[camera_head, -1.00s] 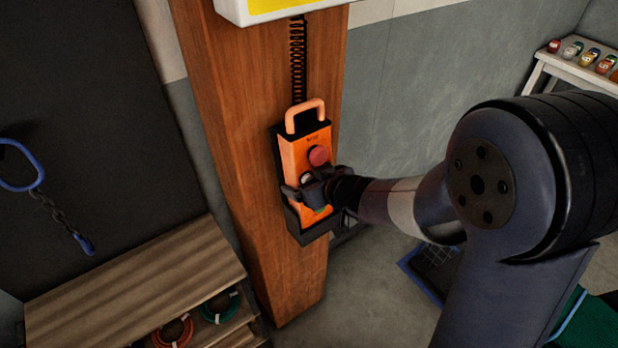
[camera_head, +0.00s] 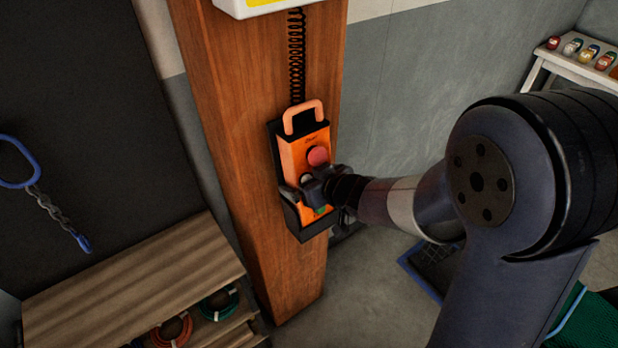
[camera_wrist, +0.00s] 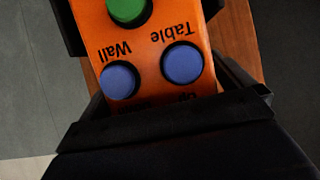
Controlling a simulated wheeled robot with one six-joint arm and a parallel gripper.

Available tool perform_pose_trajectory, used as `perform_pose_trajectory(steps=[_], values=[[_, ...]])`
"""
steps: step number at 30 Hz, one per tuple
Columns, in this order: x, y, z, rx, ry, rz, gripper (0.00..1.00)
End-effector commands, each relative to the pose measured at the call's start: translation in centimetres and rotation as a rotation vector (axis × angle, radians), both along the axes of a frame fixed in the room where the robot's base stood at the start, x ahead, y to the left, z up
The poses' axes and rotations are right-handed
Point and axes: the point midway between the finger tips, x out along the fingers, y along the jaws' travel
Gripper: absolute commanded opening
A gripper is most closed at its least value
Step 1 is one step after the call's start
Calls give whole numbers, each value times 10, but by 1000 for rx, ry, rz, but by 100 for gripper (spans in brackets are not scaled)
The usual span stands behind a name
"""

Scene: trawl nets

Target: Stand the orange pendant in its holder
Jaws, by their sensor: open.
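The orange pendant (camera_head: 298,153) stands upright in its black holder (camera_head: 310,230) on the wooden post. Its pink handle loop is at the top, with a red button below, and a coiled black cord runs up from it. My gripper (camera_head: 312,192) is open at the pendant's lower front, its fingers at either side of it; I cannot tell if they touch. The wrist view shows the pendant's face (camera_wrist: 143,45) close up and upside down, with a green button, two blue buttons and the words "Wall" and "Table". The dark holder edge or finger hides its far end.
The wooden post (camera_head: 225,130) carries a white and yellow box (camera_head: 262,6) above. A slatted bench (camera_head: 140,290) with coiled hoses is at lower left. A blue ring with a chain (camera_head: 45,195) hangs at left. A shelf with jars (camera_head: 575,65) is at far right.

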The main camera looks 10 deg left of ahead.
Motion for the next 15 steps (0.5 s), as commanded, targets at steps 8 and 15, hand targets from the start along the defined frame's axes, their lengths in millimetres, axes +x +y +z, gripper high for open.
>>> perform_pose_trajectory(steps=[8,15], values=[[-20,-26,24,3,-5,-3,100],[-45,-55,46,3,-4,-4,100]])
